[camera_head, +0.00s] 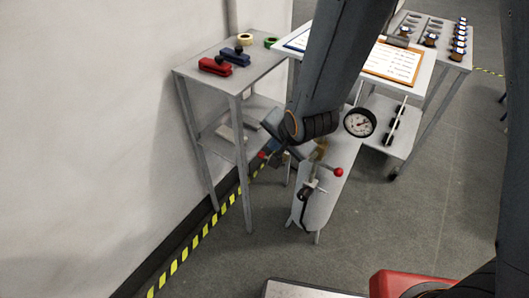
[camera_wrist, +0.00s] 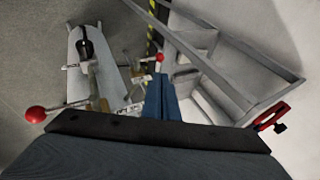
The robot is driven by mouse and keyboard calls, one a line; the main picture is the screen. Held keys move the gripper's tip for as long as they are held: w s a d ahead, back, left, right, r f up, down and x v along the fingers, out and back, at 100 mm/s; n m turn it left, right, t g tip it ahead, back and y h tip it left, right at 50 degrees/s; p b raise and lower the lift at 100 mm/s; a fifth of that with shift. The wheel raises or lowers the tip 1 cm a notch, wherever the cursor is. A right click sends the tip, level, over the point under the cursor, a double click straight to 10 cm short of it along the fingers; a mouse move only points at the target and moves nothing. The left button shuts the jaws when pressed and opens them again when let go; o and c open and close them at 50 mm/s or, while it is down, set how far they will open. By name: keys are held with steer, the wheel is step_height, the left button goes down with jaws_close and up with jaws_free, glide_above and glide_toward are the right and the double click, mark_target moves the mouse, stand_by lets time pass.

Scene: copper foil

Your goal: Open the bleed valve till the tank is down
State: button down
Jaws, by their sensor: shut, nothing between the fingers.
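The grey tank (camera_head: 318,206) stands low on short legs in the head view, and part of it shows in the wrist view (camera_wrist: 88,42). A round white gauge (camera_head: 360,122) is at its upper right. One lever with a red ball knob (camera_head: 338,172) sticks out to the right; in the wrist view a red knob is at left (camera_wrist: 35,114). A second red knob (camera_head: 262,154) shows beside my gripper (camera_head: 273,146). In the wrist view my blue fingers (camera_wrist: 160,80) are shut and empty, close below that knob (camera_wrist: 158,57). Contact cannot be told. Which lever is the bleed valve is unclear.
A grey side table (camera_head: 185,68) with a red tool (camera_head: 215,66) stands left against the wall. A table (camera_head: 425,68) with clipboards and small jars is behind. Yellow-black floor tape (camera_head: 195,250) runs along the wall. Floor at right is clear.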

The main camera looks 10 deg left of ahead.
mark_target(263, 154)
steer(key=p+x, duration=0.2)
steer(key=x, duration=1.2)
steer(key=shift+d, duration=0.1)
